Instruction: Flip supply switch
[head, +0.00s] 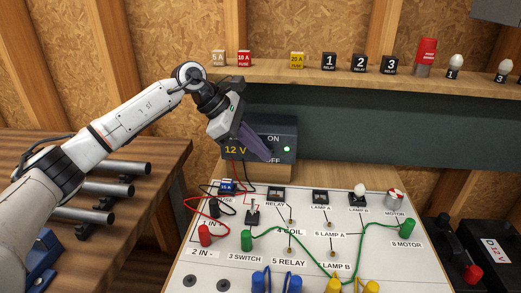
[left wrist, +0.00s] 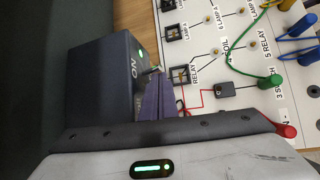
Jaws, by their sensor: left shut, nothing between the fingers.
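The dark supply box (head: 288,133) stands on a wooden block behind the white board. It is marked 12 V, ON and OFF, and its green light (head: 287,149) is lit. In the left wrist view the box (left wrist: 95,75) shows its ON mark, the green light (left wrist: 141,52) and a small metal switch lever (left wrist: 151,70). My left gripper (head: 266,155) is shut and empty, its purple fingers in front of the box's face, near the OFF mark. In the left wrist view the fingertips (left wrist: 160,90) are close beside the lever; I cannot tell whether they touch. My right gripper is not in view.
The white circuit board (head: 190,262) with sockets, plugs and green and red wires lies in front. A shelf (head: 270,72) above holds fuses, relays and lamps. A side table (head: 150,150) with metal rods is at left. Black terminals stand at lower right.

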